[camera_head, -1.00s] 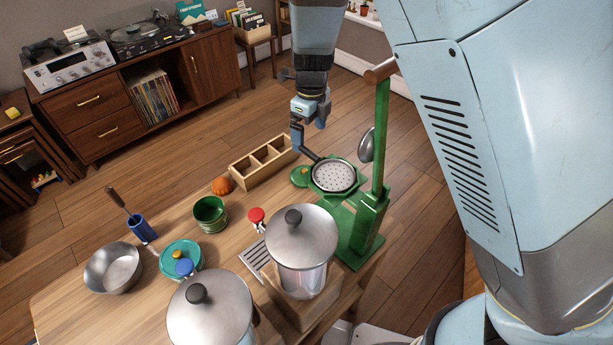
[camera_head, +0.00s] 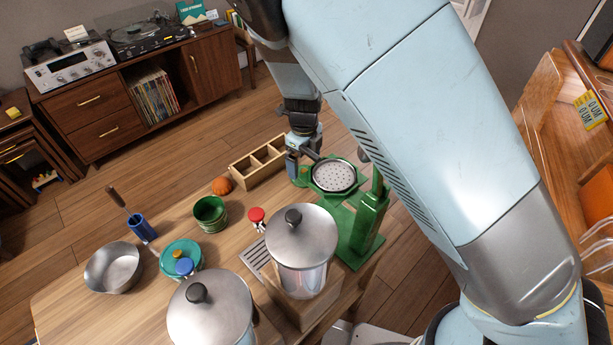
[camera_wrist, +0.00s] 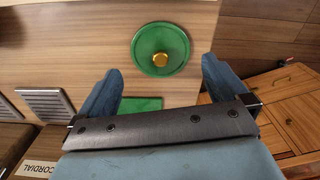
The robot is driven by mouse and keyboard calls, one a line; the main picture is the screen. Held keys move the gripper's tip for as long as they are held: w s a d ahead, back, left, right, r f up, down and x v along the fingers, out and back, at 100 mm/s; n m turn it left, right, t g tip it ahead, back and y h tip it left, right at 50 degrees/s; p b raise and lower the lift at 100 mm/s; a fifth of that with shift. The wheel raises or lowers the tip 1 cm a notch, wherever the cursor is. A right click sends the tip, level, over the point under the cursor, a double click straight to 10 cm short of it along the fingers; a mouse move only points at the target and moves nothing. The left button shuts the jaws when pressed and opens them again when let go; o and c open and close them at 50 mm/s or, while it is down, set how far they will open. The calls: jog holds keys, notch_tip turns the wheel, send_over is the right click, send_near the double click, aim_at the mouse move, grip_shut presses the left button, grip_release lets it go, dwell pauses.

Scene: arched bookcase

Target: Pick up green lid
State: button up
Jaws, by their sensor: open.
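The green lid (camera_wrist: 148,62) is a round disc with a gold knob. In the wrist view it lies flat on the wooden tabletop, just beyond and between my fingertips. In the head view the green lid (camera_head: 304,182) shows only partly, beside the green press and behind my gripper. My gripper (camera_wrist: 160,66) is open and empty, with a blue finger to each side of the lid's line. In the head view my gripper (camera_head: 298,161) is close above the lid; the exact height gap is hard to tell.
The green press (camera_head: 368,220) with its perforated plate (camera_head: 334,175) stands close to the right of the lid. A wooden divided box (camera_head: 258,168) is close to the left.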

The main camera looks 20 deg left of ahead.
aim_at(304, 171)
jog(key=shift+f, duration=2.35)
jog(key=shift+c, duration=0.3)
jog(key=c, duration=0.7)
notch_tip(304, 171, up, 17)
jog(key=s+a+f+n, duration=0.2)
jog(key=s+a+n, duration=0.1)
jog(key=s+a, duration=0.7)
jog(key=s+a+f+n, duration=0.3)
jog(key=s+a, duration=0.4)
jog(key=s, duration=0.5)
jog(key=shift+a+f, duration=0.15)
jog(key=shift+f, duration=2.65)
